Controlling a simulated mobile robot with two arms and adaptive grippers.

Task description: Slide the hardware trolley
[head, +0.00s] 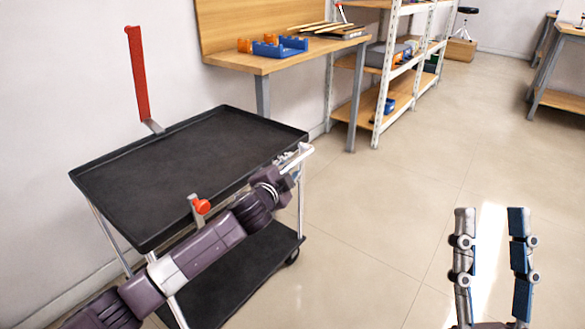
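The hardware trolley has a black top tray (190,160), a black lower shelf (255,265) and silver legs. It stands at the left, near the wall. A red upright handle (138,75) rises at its far edge, and a red knob (202,206) on a metal bracket is at its near edge. My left arm reaches across the trolley's near side. My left gripper (297,158) is at the tray's right corner; whether it touches or grips there cannot be told. My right gripper (493,262) is open and empty over the floor at the lower right, well apart from the trolley.
A wooden workbench (260,63) with a blue holder (280,47) stands behind the trolley. White metal shelving (385,85) is beside it. A table (560,85) stands at the far right. The tiled floor (400,190) right of the trolley is clear.

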